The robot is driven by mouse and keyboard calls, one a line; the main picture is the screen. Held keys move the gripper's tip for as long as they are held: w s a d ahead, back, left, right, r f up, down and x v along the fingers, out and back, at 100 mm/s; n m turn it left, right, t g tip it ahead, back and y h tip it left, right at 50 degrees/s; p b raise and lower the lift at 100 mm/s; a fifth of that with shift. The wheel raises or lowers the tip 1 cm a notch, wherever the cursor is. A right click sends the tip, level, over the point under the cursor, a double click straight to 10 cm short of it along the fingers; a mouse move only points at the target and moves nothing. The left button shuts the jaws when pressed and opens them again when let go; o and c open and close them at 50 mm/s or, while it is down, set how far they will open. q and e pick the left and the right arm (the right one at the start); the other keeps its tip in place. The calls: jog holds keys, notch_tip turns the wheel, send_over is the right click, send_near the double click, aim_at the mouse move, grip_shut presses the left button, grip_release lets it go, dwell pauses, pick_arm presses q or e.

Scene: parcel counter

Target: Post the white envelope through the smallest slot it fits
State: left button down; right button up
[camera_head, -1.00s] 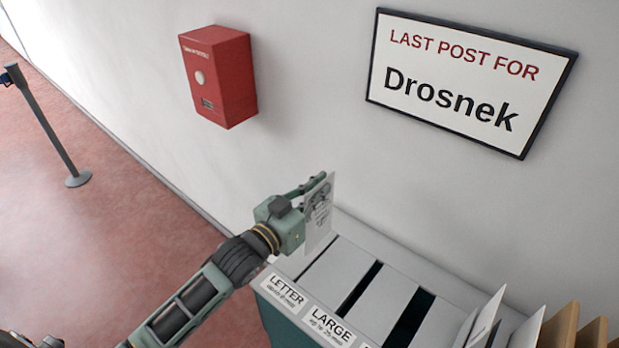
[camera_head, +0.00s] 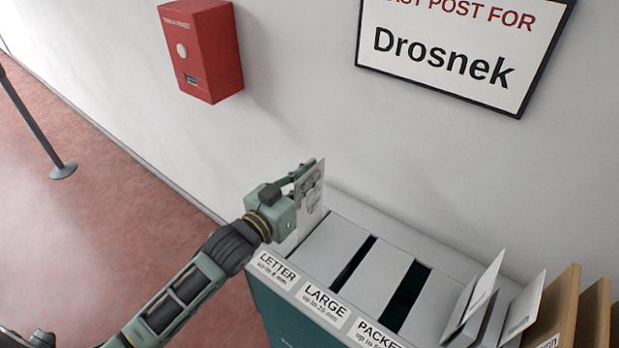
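My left gripper (camera_head: 304,178) is shut on the white envelope (camera_head: 311,212) and holds it upright on edge over the left end of the posting box (camera_head: 268,304). The box top has slots labelled LETTER (camera_head: 277,267), LARGE (camera_head: 324,302) and PACKET (camera_head: 375,335). The dark LARGE slot (camera_head: 354,263) and the wider PACKET slot (camera_head: 403,299) show plainly. My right gripper is not in view.
White envelopes (camera_head: 484,287) and brown packets (camera_head: 556,305) stand upright at the right end of the box. A red wall box (camera_head: 203,52) and a framed sign (camera_head: 450,62) reading Drosnek hang on the wall behind. A grey post (camera_head: 38,122) stands far left.

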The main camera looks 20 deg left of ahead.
pick_arm(q)
notch_tip(320, 180, down, 7)
jog(key=b, duration=0.5)
jog(key=shift+b, duration=0.35)
jog(key=c, duration=2.5)
grip_release()
jog(key=o, duration=0.6)
jog(key=shift+o, duration=0.2)
jog(key=shift+s, duration=0.1)
jog(key=v, duration=1.2)
